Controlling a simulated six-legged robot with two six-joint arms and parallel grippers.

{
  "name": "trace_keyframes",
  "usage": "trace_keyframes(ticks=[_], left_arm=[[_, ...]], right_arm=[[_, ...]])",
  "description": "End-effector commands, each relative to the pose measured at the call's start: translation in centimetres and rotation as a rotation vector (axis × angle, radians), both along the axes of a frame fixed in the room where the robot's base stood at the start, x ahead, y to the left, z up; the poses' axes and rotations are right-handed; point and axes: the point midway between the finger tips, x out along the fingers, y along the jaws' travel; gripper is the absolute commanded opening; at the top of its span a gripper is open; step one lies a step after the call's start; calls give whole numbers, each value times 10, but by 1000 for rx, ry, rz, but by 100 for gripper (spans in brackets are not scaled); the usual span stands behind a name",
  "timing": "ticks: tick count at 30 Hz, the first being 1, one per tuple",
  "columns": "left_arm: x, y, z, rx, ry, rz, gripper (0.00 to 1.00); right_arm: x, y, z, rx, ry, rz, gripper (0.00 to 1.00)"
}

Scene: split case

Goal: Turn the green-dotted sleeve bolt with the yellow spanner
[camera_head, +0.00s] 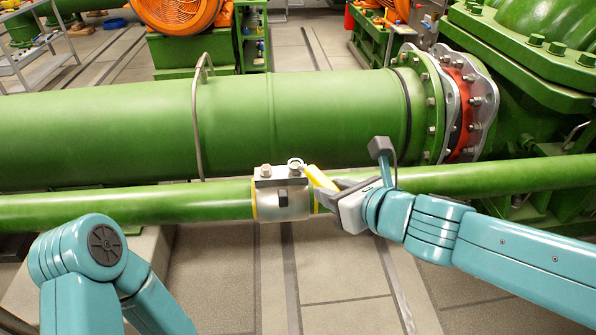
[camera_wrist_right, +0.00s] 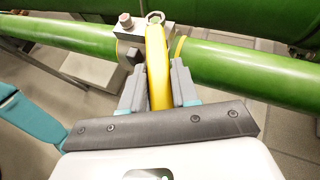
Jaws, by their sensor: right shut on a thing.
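The metal sleeve (camera_head: 281,206) is clamped round the thin green pipe, and it also shows in the wrist view (camera_wrist_right: 130,42). One sleeve bolt (camera_head: 266,171) stands bare on its left; in the wrist view this bolt (camera_wrist_right: 125,19) has a reddish top. The yellow spanner (camera_head: 320,178) has its silver ring end at the right-hand bolt position. I cannot tell whether the ring is around a bolt or just above it, and no green dot is visible. My right gripper (camera_wrist_right: 158,90) is shut on the spanner's yellow handle. My left gripper is out of view.
The thin green pipe (camera_head: 130,207) runs across in front of a large green pipe (camera_head: 330,120). A thin bent metal handle (camera_head: 197,115) rises against the large pipe. A bolted flange with a red ring (camera_head: 468,115) is at the right. Floor is open below.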

Motion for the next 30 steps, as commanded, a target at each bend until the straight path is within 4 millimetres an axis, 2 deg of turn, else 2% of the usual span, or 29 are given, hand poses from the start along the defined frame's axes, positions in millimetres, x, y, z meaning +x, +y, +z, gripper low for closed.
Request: trace_keyframes(ticks=[30], left_arm=[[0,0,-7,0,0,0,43]], right_arm=[[0,0,-7,1,-1,0,0]])
